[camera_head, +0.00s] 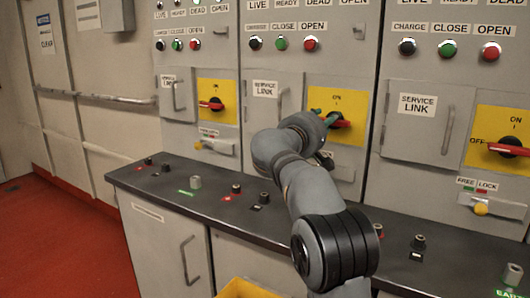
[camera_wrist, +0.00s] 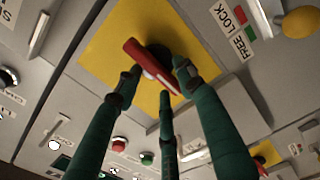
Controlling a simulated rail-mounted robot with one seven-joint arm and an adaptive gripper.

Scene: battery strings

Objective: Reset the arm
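My gripper (camera_wrist: 160,80) has three long green fingers. It is at the red handle (camera_wrist: 150,66) of the middle cabinet's rotary switch, on a yellow plate (camera_wrist: 100,50). The fingertips stand apart around the handle; firm contact is not visible. In the head view, my grey arm reaches over the dark ledge to this switch, whose red handle (camera_head: 341,124) points roughly sideways, with ON printed above it. The wrist and fingers partly cover the switch and the plate's left part.
Similar switches sit on the left cabinet (camera_head: 212,104) and right cabinet (camera_head: 508,147). A yellow knob (camera_wrist: 300,22) by a FREE/LOCK label is close to my gripper. The ledge (camera_head: 160,176) carries several small posts. Red floor (camera_head: 50,240) at left is clear.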

